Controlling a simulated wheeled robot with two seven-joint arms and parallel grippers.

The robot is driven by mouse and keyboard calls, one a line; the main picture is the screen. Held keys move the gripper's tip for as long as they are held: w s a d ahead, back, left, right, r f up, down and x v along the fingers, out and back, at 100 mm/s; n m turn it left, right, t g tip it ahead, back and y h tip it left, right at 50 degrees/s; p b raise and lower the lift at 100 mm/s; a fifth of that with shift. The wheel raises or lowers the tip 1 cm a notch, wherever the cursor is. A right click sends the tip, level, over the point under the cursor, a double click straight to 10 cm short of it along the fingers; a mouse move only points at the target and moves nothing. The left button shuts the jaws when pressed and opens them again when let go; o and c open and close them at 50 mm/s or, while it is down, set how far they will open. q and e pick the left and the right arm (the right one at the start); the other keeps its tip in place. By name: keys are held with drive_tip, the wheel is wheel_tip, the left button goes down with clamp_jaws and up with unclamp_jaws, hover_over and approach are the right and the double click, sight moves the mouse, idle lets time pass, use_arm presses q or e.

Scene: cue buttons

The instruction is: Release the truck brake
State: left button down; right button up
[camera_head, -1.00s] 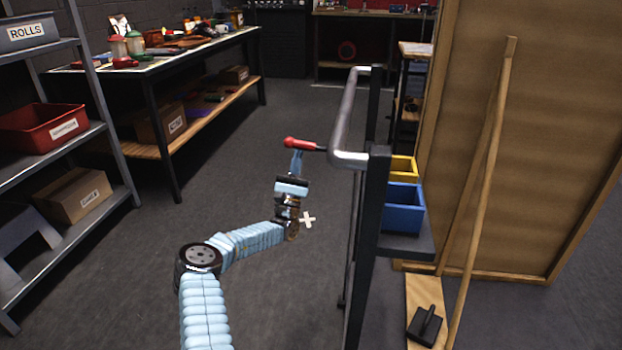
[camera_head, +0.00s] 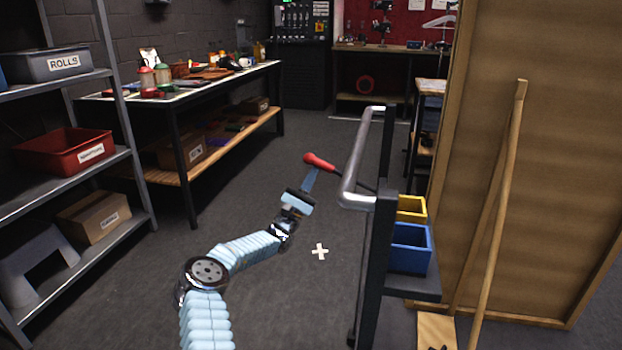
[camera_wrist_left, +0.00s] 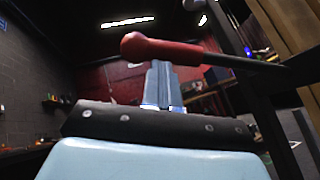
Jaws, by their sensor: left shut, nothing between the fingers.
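The truck (camera_head: 382,260) is a dark-framed cart with a silver push handle (camera_head: 352,165) at centre right. Its brake lever has a red grip (camera_head: 319,162) on a thin black rod that runs down to the right towards the frame. The lever slants, with the red end higher. My left gripper (camera_head: 312,172) is shut and empty, its fingertips just under the red grip, seemingly touching it. In the left wrist view the red grip (camera_wrist_left: 165,50) crosses above the closed fingertips (camera_wrist_left: 160,68). My right gripper is out of view.
Yellow (camera_head: 411,208) and blue (camera_head: 410,247) bins sit on the truck. A tall wooden panel (camera_head: 555,150) with a leaning pole stands at right. A shelf rack (camera_head: 120,100) and workbench (camera_head: 180,88) line the left. Open floor lies between, with a white cross mark (camera_head: 320,251).

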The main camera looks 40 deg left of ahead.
use_arm(q)
drive_tip(key=shift+d+r, duration=0.1)
drive_tip(key=shift+r, duration=0.45)
drive_tip(key=s+a+f+b, duration=0.2)
drive_tip(key=s+f+b, duration=0.2)
drive_tip(key=f, duration=0.8)
drive_tip(key=shift+s+f, duration=0.25)
drive_tip(key=shift+s, duration=0.95)
